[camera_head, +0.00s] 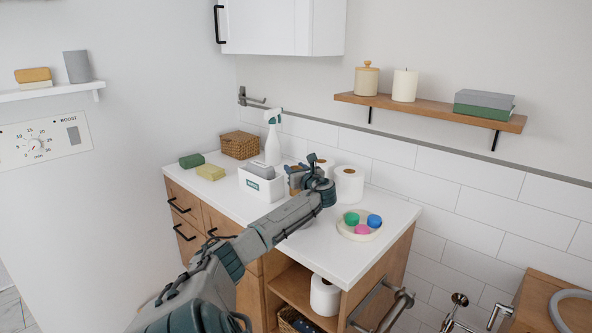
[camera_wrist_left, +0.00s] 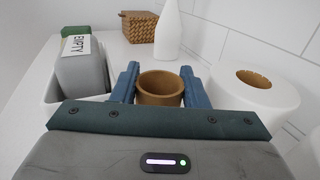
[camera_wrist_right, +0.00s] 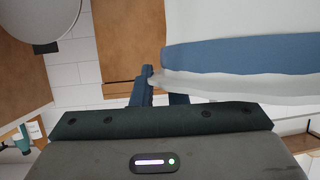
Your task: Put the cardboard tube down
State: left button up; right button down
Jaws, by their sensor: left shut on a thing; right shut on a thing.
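My left gripper (camera_head: 314,175) is over the white countertop (camera_head: 323,247), between the white caddy and the toilet rolls. It is shut on the brown cardboard tube (camera_head: 294,184). In the left wrist view the tube (camera_wrist_left: 160,84) stands upright, open end up, between the blue fingers (camera_wrist_left: 158,85). I cannot tell whether its lower end touches the counter. In the right wrist view my right gripper (camera_wrist_right: 160,90) is shut on a pale cloth-like thing with a blue band (camera_wrist_right: 235,53). The right gripper does not show in the head view.
A round dish (camera_head: 346,231) holds coloured pieces. A wicker basket (camera_head: 239,145) stands behind. The counter's front strip is clear.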

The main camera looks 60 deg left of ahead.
pick_arm(q)
jog(key=shift+f, duration=0.1)
jog(key=o, duration=0.6)
jog(key=shift+f, duration=0.1)
jog(key=shift+c, duration=0.2)
jog(key=o, duration=0.4)
jog(key=shift+o, duration=0.2)
